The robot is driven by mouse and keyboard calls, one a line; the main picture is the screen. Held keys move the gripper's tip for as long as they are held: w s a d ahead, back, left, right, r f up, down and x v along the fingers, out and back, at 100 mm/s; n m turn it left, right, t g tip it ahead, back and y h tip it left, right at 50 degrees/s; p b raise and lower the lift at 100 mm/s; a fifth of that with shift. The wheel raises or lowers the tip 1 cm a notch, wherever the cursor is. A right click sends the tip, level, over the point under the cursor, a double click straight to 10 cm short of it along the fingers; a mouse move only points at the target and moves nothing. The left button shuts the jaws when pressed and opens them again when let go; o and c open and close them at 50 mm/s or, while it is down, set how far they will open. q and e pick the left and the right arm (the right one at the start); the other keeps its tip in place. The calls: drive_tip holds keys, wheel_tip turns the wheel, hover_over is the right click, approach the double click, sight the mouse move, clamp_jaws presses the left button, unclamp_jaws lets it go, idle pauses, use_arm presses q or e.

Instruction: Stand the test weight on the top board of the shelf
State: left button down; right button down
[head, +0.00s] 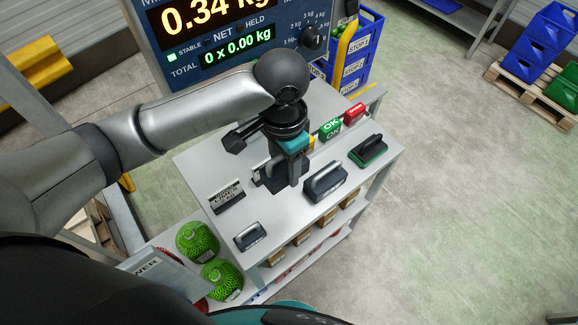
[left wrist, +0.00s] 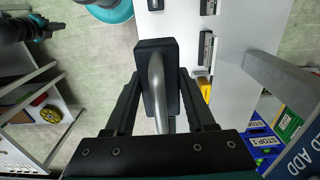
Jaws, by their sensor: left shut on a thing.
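The test weight, a dark block with a silver bar handle (left wrist: 156,80), is gripped in the left wrist view. My left gripper (left wrist: 158,115) is shut on its handle. In the head view my left gripper (head: 291,172) hangs over the shelf's white top board (head: 222,165), and the gripper and wrist hide most of the weight. I cannot tell whether the weight touches the board. A dark arm end with teal, seemingly my right gripper (left wrist: 50,27), shows at the upper left of the left wrist view; its jaws are too small to read.
On the board are a small handled block (head: 250,237), a larger handled block (head: 325,184), a green-based handled block (head: 370,151), a label stand (head: 227,196) and green OK (head: 331,129) and red (head: 354,113) blocks. A scale display (head: 215,35) rises behind. The board's left end has room.

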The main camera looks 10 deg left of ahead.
use_arm(q)
drive_tip(key=b, duration=0.2)
hover_over(286, 214)
wheel_tip(286, 214, down, 14)
drive_tip(key=shift+w+d+r, duration=0.1)
drive_tip(key=shift+f, duration=2)
drive_tip(key=shift+f+b, duration=0.35)
drive_tip(key=shift+f, duration=0.3)
drive_tip(key=shift+f, duration=0.15)
drive_tip(key=shift+c, duration=1.2)
unclamp_jaws()
wheel_tip(286, 214, up, 12)
drive_tip(key=p, duration=0.2)
